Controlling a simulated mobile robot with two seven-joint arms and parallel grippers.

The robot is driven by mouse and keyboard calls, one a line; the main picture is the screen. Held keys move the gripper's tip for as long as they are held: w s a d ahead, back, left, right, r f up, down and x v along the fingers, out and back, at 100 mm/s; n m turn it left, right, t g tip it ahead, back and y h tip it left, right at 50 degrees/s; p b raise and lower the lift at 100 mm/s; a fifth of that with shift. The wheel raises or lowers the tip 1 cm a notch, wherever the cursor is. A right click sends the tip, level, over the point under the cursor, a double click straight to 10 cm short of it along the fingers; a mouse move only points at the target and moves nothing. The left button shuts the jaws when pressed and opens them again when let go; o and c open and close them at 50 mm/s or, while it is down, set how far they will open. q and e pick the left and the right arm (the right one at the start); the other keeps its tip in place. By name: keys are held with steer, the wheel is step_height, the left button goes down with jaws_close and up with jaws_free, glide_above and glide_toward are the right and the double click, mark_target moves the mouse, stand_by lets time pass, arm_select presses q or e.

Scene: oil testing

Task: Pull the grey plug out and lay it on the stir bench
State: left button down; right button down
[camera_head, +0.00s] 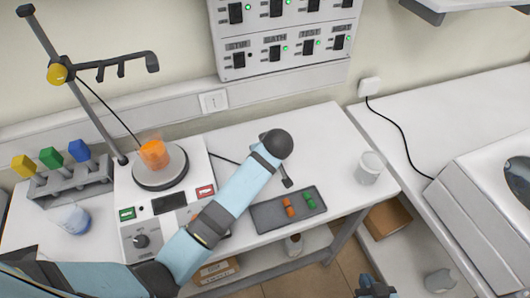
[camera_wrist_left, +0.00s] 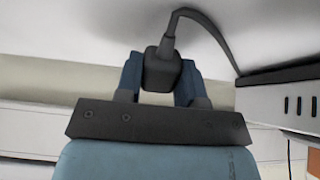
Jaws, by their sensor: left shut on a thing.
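The dark grey plug (camera_wrist_left: 161,72) is between the fingers of my left gripper (camera_wrist_left: 160,85) in the left wrist view. The gripper is shut on it. A grey cable runs from the plug up and to the right. Its prongs do not show. In the head view my left arm reaches over the white stir bench (camera_head: 322,140), and its wrist hides the plug and fingers. My right gripper (camera_head: 375,288) is at the bottom edge of the head view, clear of the bench; its jaw state is unclear.
A hotplate stirrer (camera_head: 160,205) with an orange beaker (camera_head: 154,153) stands on the left. A dark tray (camera_head: 268,214) holds orange and green pieces. A switch panel (camera_head: 260,65) is on the wall.

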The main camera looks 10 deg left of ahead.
arm_select(q)
steer(key=shift+f, duration=0.45)
steer(key=c, duration=0.7)
jaws_free()
steer(key=shift+o, duration=0.2)
steer(key=shift+r, duration=0.1)
steer(key=v, duration=0.7)
steer(key=shift+b, duration=0.4)
steer(key=shift+s+d+r, duration=0.1)
steer(key=shift+s, duration=0.05)
